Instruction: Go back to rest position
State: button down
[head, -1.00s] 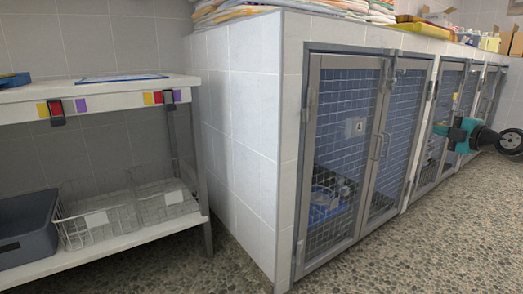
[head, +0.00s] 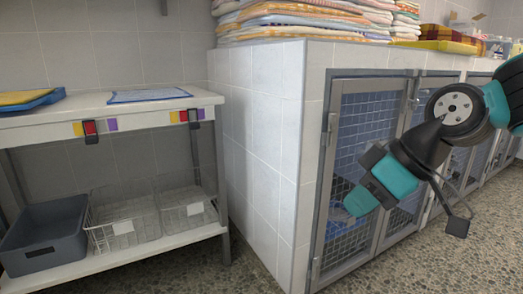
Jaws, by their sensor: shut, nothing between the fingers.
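My arm reaches in from the right edge in the head view. My gripper (head: 360,202), teal and black, points down and left in front of the first kennel door (head: 352,150). Its fingers look shut and I see nothing held. A thin dark bracket with a small black block (head: 457,226) hangs at its right. The gripper hides part of the mesh doors behind it. Whether it touches the door cannot be told; it looks clear of it.
The white tiled kennel block (head: 265,130) carries folded towels (head: 300,22) and a yellow tray (head: 440,46). At left, a white shelf unit (head: 120,110) holds a grey bin (head: 42,240), wire baskets (head: 122,222) and a blue tray (head: 30,101). Speckled floor (head: 440,270) is free in front.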

jog(key=s+f+m+g+h+p, duration=0.2)
jog(key=s+m+g, duration=0.1)
jog(key=s, duration=1.2)
notch_tip(320, 180, up, 38)
jog(key=p, duration=3.7)
jog(key=shift+s+a, duration=0.2)
jog(key=shift+s, duration=0.15)
